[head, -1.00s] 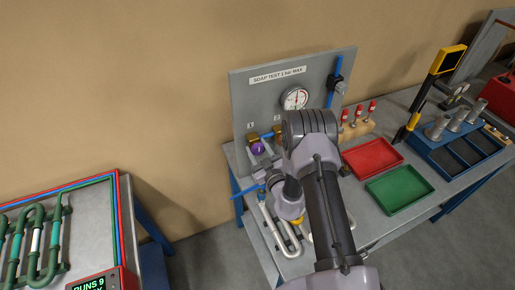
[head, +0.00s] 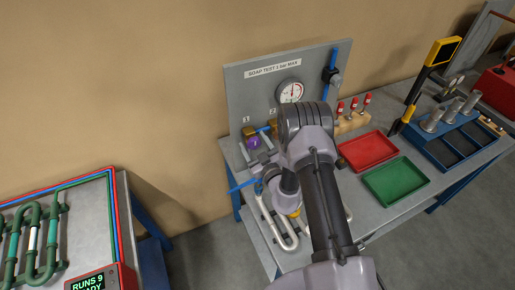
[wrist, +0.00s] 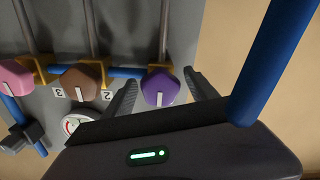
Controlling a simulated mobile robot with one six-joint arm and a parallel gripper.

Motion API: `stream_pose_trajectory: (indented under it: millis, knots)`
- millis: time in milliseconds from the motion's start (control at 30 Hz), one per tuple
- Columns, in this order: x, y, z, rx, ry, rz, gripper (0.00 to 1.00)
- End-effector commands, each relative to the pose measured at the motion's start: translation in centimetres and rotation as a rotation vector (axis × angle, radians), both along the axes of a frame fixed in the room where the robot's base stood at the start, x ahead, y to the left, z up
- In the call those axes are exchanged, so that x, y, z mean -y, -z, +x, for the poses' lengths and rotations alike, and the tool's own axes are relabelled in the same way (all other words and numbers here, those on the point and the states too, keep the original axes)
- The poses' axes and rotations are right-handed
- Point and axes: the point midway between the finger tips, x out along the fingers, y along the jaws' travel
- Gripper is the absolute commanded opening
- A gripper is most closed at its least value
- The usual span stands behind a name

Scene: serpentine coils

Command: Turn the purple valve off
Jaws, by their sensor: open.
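The purple valve (head: 253,141) is on the grey test panel (head: 240,85), low at its left end under the label 1. In the wrist view the purple valve knob (wrist: 160,87) has a white line on its face, running nearly straight up and down. My gripper (wrist: 161,78) is open, with one dark finger on each side of the knob. A gap shows between each finger and the knob in that view; I cannot tell the depth. In the head view my arm hides part of the panel.
A brown valve knob (wrist: 82,83) and a pink one (wrist: 16,78) sit beside the purple one along a blue pipe. A pressure gauge (head: 290,91) is above. A red tray (head: 367,150) and a green tray (head: 396,182) lie on the bench to the right.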

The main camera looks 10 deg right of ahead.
Motion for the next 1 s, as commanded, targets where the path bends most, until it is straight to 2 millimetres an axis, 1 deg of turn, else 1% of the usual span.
stream_pose_trajectory:
  millis: [67,167,400,500,600,700,767,1000]
  knots:
    - [0.2,0.1,-0.9,-0.002,0.000,0.000,0.67]
    - [0.7,0.2,-3.2,-0.005,0.002,0.002,0.67]
    - [2.2,0.4,-10.4,-0.007,0.004,0.004,0.67]
    - [2.8,0.4,-13.1,-0.007,0.005,0.004,0.67]
    - [3.1,0.4,-15.1,-0.006,0.005,0.004,0.67]
    - [3.3,0.3,-16.3,-0.004,0.002,0.002,0.67]
    - [3.4,0.2,-16.7,-0.004,0.002,0.002,0.67]
    - [3.4,0.0,-16.9,-0.002,0.001,0.001,0.67]
